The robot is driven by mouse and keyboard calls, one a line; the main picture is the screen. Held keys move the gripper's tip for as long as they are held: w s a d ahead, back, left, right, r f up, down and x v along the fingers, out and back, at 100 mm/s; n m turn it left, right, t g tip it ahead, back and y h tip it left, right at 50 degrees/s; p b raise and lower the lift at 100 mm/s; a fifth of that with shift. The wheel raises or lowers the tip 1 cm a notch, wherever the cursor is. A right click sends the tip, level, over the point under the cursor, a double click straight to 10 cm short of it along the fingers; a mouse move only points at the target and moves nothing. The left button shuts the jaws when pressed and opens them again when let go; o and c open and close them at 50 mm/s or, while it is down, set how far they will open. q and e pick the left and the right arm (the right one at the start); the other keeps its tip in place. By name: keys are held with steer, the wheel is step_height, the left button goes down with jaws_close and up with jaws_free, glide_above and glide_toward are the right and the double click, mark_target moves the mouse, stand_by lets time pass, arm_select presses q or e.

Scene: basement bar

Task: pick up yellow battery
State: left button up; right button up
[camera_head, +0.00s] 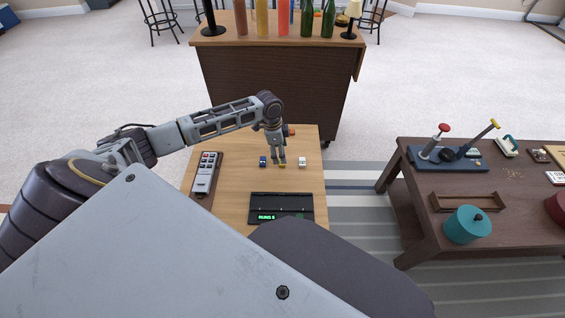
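The small yellow battery (282,166) is on the light wooden table (235,180), just below my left fingertips and partly hidden by them. My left gripper (278,160) points down at it. The fingers are close together, and at this size I cannot tell whether they touch or hold the battery. A blue battery (262,161) stands to the left of the gripper and a white one (302,162) to the right. My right gripper is not in view.
A black device with a green display (281,208) lies at the table's near edge. A grey panel (206,175) lies at its left. A small orange thing (291,131) is behind the gripper. A dark table (405,215) with levers stands right; a bar counter (270,80) with bottles stands behind.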

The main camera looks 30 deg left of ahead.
arm_select(q)
steer(key=f, duration=0.2)
steer(key=f+b, duration=0.1)
steer(key=f, duration=0.1)
steer(key=shift+d+f, duration=0.1)
steer(key=shift+d, duration=0.3)
steer(key=shift+f, duration=0.15)
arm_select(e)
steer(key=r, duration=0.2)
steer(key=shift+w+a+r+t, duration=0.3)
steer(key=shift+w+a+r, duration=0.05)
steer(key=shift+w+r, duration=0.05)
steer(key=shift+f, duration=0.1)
arm_select(q)
steer(key=c, duration=1)
